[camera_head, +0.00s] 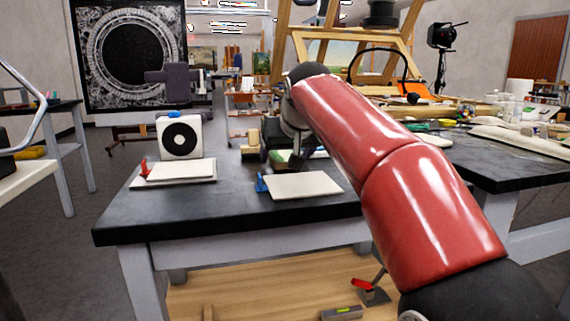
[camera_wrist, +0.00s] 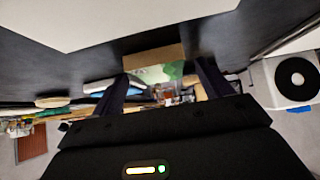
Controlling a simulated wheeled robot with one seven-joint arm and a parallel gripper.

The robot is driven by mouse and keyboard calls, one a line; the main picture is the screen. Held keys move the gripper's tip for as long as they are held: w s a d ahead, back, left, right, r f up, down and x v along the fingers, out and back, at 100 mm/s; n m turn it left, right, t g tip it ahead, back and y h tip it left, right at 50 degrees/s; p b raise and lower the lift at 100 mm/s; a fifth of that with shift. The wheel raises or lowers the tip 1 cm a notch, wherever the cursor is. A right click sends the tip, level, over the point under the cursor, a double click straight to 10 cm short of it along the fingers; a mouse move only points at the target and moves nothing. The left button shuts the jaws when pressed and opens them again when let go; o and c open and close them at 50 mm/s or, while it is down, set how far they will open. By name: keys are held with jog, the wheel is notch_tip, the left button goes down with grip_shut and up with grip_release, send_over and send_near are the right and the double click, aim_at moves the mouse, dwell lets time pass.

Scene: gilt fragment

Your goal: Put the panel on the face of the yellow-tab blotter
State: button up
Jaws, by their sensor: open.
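My gripper (camera_wrist: 164,74) is open in the wrist view, with its two dark fingers apart. A small brown-edged piece with a green and white face (camera_wrist: 153,58) shows between and beyond the fingers; I cannot tell whether it is the panel or whether it lies between the fingers. In the head view my arm hides most of the gripper and of a greenish piece (camera_head: 279,155) under it. A white blotter with a blue tab (camera_head: 303,186) lies at the front of the table. Another with a red tab (camera_head: 180,172) lies to its left. I cannot make out a yellow tab.
A white block with a black ring (camera_head: 181,138) stands behind the red-tab blotter; it also shows in the wrist view (camera_wrist: 296,80). A tan block (camera_head: 249,146) stands near my gripper. The black table (camera_head: 232,210) is bare along its front edge. Clutter fills the right-hand side.

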jog(key=shift+w+a+f, duration=0.1)
jog(key=shift+w+f, duration=0.1)
jog(key=shift+r, duration=0.1)
jog(key=c, duration=1.1)
jog(key=shift+c, duration=0.2)
